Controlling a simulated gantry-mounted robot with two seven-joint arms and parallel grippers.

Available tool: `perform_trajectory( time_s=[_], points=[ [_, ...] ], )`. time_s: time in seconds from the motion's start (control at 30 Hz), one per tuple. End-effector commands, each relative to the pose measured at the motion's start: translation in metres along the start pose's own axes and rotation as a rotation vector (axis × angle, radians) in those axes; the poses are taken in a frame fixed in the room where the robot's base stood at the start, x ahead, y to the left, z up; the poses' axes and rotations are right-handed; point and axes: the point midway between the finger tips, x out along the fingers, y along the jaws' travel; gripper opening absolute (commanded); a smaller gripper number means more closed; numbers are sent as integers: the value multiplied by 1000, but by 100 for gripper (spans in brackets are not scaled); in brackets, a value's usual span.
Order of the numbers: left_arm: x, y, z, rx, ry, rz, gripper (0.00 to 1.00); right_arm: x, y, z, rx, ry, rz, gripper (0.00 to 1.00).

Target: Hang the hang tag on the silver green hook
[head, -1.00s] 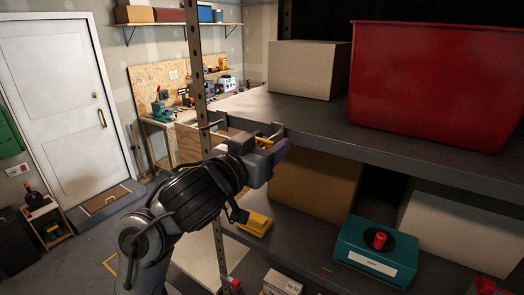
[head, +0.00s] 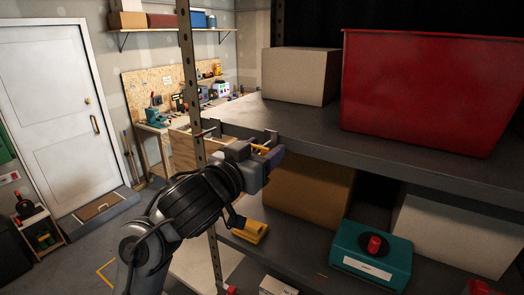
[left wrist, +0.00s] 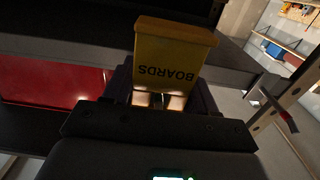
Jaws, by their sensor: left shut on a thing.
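The hang tag (left wrist: 173,55) is a yellow plate marked "BOARDS", seen upside down in the left wrist view. My left gripper (left wrist: 158,101) is shut on its lower edge in that view. In the head view, my left gripper (head: 268,162) is at the front edge of the upper shelf, and only a thin yellow strip of the tag (head: 259,148) shows. A small hook with a red tip (head: 207,131) sticks out by the shelf post, left of the gripper. No silver green hook can be made out clearly. My right gripper is out of view.
The upper metal shelf (head: 330,138) carries a red bin (head: 420,90) and a pale box (head: 298,76). Below are a brown box (head: 305,190), a teal box with a red knob (head: 370,258) and a yellow item (head: 250,232). A perforated post (head: 187,80) stands left of the gripper.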

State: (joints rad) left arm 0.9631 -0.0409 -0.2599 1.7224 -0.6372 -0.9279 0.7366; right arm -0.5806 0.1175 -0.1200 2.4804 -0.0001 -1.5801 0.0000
Motion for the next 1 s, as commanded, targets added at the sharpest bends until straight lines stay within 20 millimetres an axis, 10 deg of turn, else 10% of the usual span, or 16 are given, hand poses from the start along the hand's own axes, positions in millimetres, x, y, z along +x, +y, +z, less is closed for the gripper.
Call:
perform_trajectory(
  time_s=[0.23,0.67,1.0],
  points=[
    [0,0,0,0,0,0,87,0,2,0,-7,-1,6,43],
    [-8,0,0,0,1,1,87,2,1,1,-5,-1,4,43],
    [-59,0,-1,-1,3,0,87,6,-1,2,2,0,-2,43]
  ],
)
